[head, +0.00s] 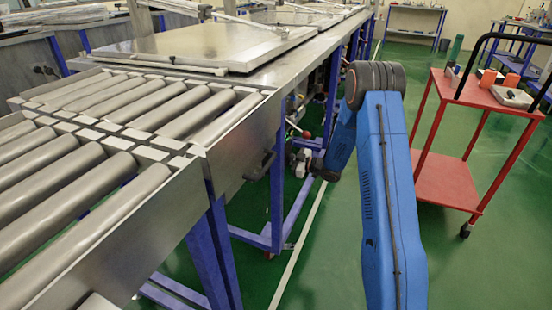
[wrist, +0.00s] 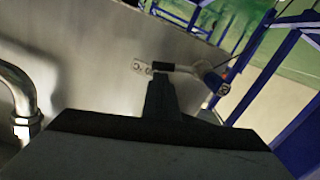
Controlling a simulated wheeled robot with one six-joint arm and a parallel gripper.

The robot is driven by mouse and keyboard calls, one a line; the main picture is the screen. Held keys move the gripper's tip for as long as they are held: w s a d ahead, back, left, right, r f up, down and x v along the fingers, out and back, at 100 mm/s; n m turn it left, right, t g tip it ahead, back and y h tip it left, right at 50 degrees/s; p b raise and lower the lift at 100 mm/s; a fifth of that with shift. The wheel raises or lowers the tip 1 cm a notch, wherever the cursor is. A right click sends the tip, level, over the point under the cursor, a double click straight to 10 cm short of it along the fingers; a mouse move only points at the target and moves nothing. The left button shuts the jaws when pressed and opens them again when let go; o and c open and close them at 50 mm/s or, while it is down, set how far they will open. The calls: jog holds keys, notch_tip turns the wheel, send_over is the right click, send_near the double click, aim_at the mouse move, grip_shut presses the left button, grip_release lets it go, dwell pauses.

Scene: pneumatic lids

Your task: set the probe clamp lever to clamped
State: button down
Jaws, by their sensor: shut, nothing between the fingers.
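In the wrist view a small lever (wrist: 185,69) is fixed to a grey metal panel by a pale plate with holes (wrist: 142,67). It has a black sleeve near the plate, and its light rod runs right to a darker end (wrist: 215,81). I take it for the probe clamp lever; no label can be read. My gripper (wrist: 161,82) is shut and empty, its dark fingertips just below the black sleeve in the picture. I cannot tell whether they touch it. In the head view my blue arm reaches towards the bench side, where the lever cannot be made out.
A bent metal pipe (wrist: 30,95) stands at the left of the wrist view. Blue frame legs (wrist: 290,38) are at the right. The head view shows a roller conveyor (head: 130,130), a black side handle (head: 262,166) and a red cart (head: 445,178). Green floor lies between.

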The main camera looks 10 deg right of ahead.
jog(key=shift+f, duration=0.1)
jog(key=f+m, duration=0.1)
jog(key=m, duration=0.1)
jog(key=f+m, duration=0.1)
jog(key=m, duration=0.2)
jog(key=w+f+m, duration=0.1)
jog(key=m, duration=0.1)
jog(key=shift+d+f+m, duration=0.3)
jog(key=shift+d+f, duration=0.05)
jog(key=shift+d, duration=0.1)
